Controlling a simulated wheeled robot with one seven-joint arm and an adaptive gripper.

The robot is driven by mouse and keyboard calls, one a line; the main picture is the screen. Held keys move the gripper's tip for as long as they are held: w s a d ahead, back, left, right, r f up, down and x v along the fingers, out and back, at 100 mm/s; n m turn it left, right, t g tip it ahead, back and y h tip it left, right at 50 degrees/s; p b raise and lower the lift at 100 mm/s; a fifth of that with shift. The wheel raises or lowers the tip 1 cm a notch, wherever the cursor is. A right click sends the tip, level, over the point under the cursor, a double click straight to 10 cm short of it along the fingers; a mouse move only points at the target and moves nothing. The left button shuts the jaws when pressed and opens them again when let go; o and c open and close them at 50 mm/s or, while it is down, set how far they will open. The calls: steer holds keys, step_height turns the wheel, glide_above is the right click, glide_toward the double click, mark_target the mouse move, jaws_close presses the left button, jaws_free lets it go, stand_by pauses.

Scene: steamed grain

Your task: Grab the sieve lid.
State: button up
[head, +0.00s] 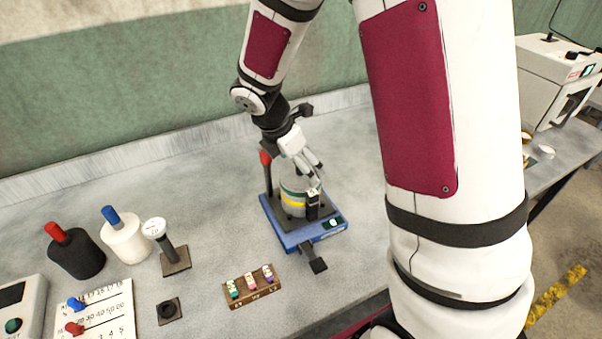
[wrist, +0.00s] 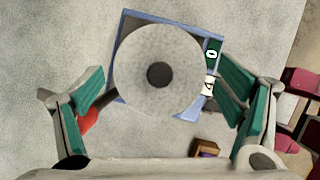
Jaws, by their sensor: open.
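The sieve lid (wrist: 140,50) is a round pale grey disc with a dark central knob (wrist: 159,75) in the wrist view. It tops a short sieve stack with a yellow band (head: 293,202) on a blue shaker base (head: 291,238) in the head view. My gripper (wrist: 160,90) is open, its green-padded fingers apart to the left and right of the lid. In the head view my gripper (head: 309,172) is just above the stack and partly hides the lid. I cannot tell the exact gap.
A red-topped lever (head: 265,158) stands beside the stack. A wooden rack of small vials (head: 252,288) lies in front. A dial gauge on a stand (head: 176,256), a white bottle (head: 125,238) and a black bottle (head: 75,254) stand left. The bench behind is clear.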

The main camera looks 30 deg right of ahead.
steer(key=shift+x, duration=0.8)
steer(key=shift+c, duration=0.6)
steer(key=c, duration=0.9)
steer(key=shift+s+a, duration=0.1)
steer(key=shift+c, duration=0.9)
